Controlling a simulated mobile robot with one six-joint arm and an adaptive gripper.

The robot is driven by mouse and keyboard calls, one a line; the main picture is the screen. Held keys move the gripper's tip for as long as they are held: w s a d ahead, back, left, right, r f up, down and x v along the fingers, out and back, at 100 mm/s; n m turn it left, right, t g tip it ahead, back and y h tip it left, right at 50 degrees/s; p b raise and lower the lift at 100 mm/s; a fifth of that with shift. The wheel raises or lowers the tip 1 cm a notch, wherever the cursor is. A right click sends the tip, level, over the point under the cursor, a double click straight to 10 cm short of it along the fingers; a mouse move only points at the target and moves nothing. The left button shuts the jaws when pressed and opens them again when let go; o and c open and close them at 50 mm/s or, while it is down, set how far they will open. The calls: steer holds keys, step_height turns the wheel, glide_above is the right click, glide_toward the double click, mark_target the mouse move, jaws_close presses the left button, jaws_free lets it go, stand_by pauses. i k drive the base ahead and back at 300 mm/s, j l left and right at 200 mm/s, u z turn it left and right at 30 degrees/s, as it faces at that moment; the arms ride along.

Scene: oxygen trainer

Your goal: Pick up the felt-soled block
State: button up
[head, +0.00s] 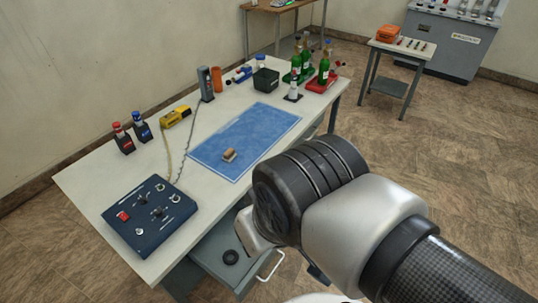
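The felt-soled block (229,155) looks like a small brown-topped block with a paler lower part. It lies on the blue mat (265,122) on the white table, near the mat's lower middle. The felt sole is too small to make out. My arm reaches in from the lower right, in front of the table's near edge. The fingers of my gripper are hidden behind my own wrist, so its opening does not show. The block appears clear of my arm in the picture.
A dark blue control panel (150,214) sits at the table's near left. A yellow device (175,116), two small dark bottles and a black bin (266,80) line the back. An open drawer (222,262) juts out below.

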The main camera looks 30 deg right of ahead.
mark_target(228, 156)
steer(key=l+z, duration=0.15)
steer(key=z, duration=0.9)
steer(key=i+l+z, duration=0.35)
steer(key=i+l, duration=0.65)
steer(key=i+u, duration=0.2)
steer(key=u, duration=0.25)
steer(key=i+u, duration=0.2)
steer(key=u, duration=0.25)
steer(key=i+u, duration=0.15)
steer(key=u, duration=0.3)
steer(key=i+l+u, duration=0.15)
steer(key=u, duration=0.25)
steer(key=i+l+u, duration=0.2)
steer(key=u, duration=0.25)
steer(key=i+u, duration=0.2)
steer(key=u, duration=0.15)
steer(key=i+l+u, duration=0.15)
steer(key=u, duration=0.25)
steer(key=i+l+u, duration=0.2)
steer(key=u, duration=0.15)
